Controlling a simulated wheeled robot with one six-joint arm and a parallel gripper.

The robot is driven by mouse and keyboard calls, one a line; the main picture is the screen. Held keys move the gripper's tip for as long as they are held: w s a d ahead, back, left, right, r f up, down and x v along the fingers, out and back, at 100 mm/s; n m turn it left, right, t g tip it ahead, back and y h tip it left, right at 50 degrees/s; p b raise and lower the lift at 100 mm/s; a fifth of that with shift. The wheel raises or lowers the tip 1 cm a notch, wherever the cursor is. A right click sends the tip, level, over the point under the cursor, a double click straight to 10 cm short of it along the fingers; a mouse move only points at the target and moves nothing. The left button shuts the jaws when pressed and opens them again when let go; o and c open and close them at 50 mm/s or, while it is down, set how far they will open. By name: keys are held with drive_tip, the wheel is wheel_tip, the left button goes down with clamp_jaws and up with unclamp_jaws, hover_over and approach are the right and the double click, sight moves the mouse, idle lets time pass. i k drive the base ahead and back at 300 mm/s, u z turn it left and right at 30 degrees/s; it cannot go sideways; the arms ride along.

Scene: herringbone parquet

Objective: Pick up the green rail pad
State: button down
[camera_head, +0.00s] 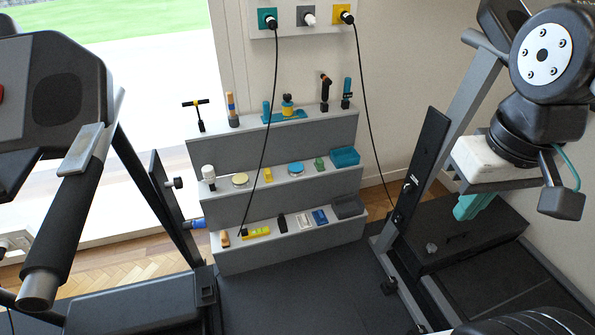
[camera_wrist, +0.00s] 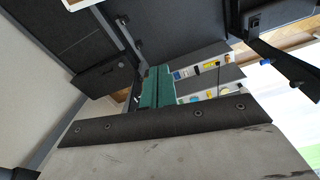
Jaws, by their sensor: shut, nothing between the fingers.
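A small green piece (camera_head: 319,163), perhaps the green rail pad, sits on the middle step of the grey stepped shelf (camera_head: 230,193), left of a teal box (camera_head: 344,156). It is too small to make out its shape. My gripper (camera_head: 464,212) has teal fingers, shut and empty, pointing down at the right, well apart from the shelf. In the wrist view the shut fingers (camera_wrist: 157,75) cover part of the shelf, and I cannot make out the green piece there.
Several small tools and blocks crowd the shelf steps. Black cables (camera_head: 267,110) hang from the wall sockets in front of the shelf. A treadmill handrail (camera_head: 65,210) stands at left, a slanted frame post (camera_head: 425,160) between my gripper and the shelf.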

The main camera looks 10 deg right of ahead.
sight(319, 162)
drive_tip(key=u, duration=0.35)
drive_tip(key=i, duration=1.75)
drive_tip(key=z, duration=0.6)
